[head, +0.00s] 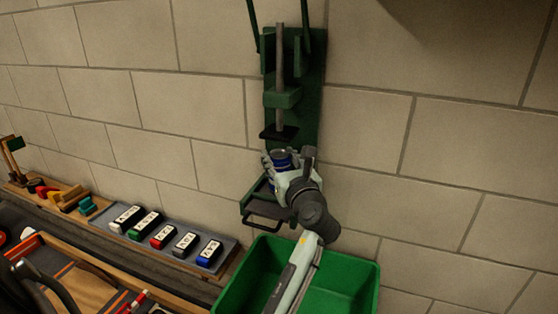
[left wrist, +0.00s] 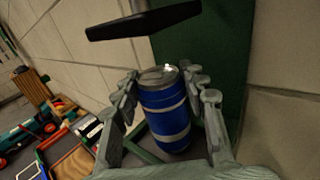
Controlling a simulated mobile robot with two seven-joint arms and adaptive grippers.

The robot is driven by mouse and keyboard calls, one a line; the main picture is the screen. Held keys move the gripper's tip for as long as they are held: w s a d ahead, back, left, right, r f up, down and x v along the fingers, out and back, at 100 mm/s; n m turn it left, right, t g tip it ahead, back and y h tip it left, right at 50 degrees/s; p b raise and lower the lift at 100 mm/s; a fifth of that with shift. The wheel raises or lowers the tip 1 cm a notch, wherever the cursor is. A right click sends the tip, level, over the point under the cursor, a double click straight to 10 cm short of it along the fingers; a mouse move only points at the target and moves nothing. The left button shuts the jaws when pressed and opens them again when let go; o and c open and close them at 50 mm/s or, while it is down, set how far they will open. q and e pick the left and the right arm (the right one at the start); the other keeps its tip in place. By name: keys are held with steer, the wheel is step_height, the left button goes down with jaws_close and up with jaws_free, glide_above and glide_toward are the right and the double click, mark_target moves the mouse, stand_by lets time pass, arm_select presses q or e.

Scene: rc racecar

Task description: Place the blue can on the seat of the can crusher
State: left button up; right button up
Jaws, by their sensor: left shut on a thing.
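The green can crusher (head: 313,95) is fixed upright on the block wall. Its dark press plate (head: 279,133) is raised and also shows at the top of the left wrist view (left wrist: 145,20). Its seat (head: 262,212) projects at the bottom, partly hidden by my gripper. The blue can (head: 281,158) is upright below the press plate. My left gripper (head: 280,165) is shut on it; the left wrist view shows a finger on each side of the can (left wrist: 168,115). I cannot tell whether the can's base touches the seat. My right gripper is not in view.
A green bin (head: 366,275) stands open below the crusher, under my left arm. To the left, a ledge holds a grey tray (head: 228,246) with several labelled coloured blocks. Tools and toy-like parts lie further left. The wall right of the crusher is bare.

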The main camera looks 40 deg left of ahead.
arm_select(q)
steer(key=o, duration=0.4)
steer(key=shift+f, duration=0.15)
steer(key=o, duration=0.5)
steer(key=shift+c, duration=0.2)
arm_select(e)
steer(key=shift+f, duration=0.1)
